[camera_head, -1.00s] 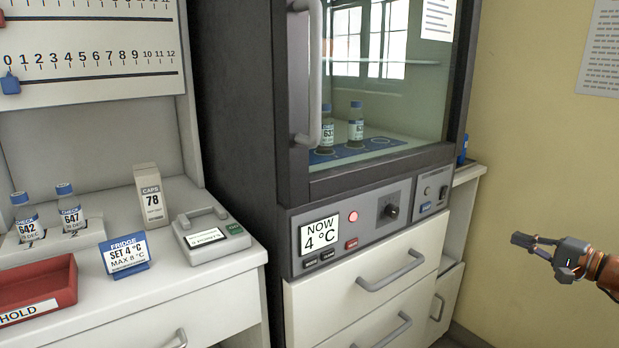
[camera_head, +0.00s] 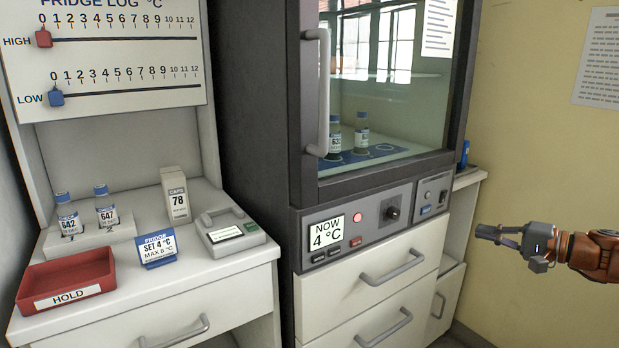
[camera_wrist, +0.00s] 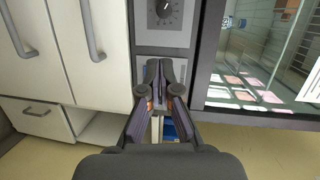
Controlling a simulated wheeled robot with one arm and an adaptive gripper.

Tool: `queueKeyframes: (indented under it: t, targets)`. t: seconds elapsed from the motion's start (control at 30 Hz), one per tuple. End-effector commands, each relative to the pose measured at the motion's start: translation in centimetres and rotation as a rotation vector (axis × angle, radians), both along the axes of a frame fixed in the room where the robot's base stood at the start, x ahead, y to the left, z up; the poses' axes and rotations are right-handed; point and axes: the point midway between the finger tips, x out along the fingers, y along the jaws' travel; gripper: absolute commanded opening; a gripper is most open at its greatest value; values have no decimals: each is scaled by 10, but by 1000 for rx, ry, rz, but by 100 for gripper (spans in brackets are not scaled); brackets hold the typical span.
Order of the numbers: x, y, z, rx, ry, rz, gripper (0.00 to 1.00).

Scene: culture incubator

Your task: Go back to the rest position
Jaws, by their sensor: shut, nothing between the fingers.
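My gripper (camera_head: 487,233) is at the right of the head view, in front of the yellow wall, shut and empty. It stands apart from the incubator cabinet (camera_head: 251,126). In the wrist view my gripper (camera_wrist: 164,64) points toward the cabinet front, its fingertips together, and a dial (camera_wrist: 163,8) shows beyond them. The cabinet's glass door (camera_head: 395,90) is shut, and two bottles (camera_head: 361,135) stand inside on a blue mat. The cabinet display (camera_head: 326,234) reads NOW 4 °C, with a red light (camera_head: 356,217) beside it.
A counter (camera_head: 150,292) at the left holds a red HOLD tray (camera_head: 68,285), bottles 642 (camera_head: 68,217) and 647 (camera_head: 106,209), a caps box (camera_head: 176,195) and a blue fridge sign (camera_head: 157,249). Drawer handles (camera_head: 392,268) stick out below the cabinet. The space around my gripper looks free.

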Motion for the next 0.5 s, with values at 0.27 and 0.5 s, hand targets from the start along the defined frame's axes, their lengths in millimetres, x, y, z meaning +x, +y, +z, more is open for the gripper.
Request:
queueKeyframes:
  t: [0.27, 0.5]
  targets:
    - [-27, 139, 71, -152, 73, 266, 0]
    - [-96, 251, 102, -376, 184, 503, 0]
